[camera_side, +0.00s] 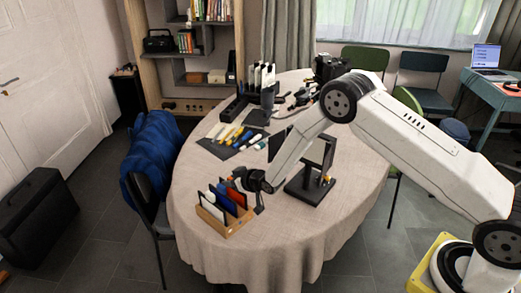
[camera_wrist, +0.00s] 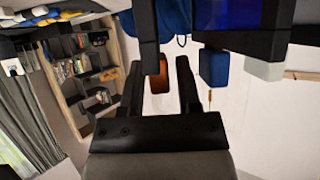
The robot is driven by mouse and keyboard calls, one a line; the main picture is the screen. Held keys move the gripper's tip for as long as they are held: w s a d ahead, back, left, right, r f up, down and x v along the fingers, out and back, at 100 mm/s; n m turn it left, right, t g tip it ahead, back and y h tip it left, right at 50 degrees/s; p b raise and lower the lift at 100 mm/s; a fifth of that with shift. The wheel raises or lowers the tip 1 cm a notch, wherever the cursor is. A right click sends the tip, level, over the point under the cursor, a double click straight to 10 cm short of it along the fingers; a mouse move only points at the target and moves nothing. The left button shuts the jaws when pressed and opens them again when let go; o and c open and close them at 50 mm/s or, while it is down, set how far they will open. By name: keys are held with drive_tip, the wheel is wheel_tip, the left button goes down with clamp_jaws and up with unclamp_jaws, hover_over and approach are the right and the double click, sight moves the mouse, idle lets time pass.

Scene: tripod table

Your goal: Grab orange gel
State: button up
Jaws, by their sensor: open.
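The gels stand upright in a wooden rack (camera_side: 222,229) at the table's near edge. An orange-red gel (camera_side: 238,199) shows at the rack's right side in the side view, partly behind my gripper (camera_side: 259,196). In the wrist view, an orange tab (camera_wrist: 160,77) hangs below a black frame, between the fingertips of my gripper (camera_wrist: 161,86). The jaws are open, with a gap on both sides of the tab. I cannot tell how deep the tab sits between them. A blue gel (camera_side: 226,203) stands beside it, its blue tab (camera_wrist: 213,67) to the right in the wrist view.
A white tab (camera_wrist: 264,68) is farther right in the wrist view. A black stand with an upright frame (camera_side: 309,187) is right of the rack. A dark mat with several colored tools (camera_side: 233,139) lies behind. The tablecloth (camera_side: 190,185) left of the rack is clear.

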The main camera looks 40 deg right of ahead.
idle(0.3)
clamp_jaws()
idle(1.3)
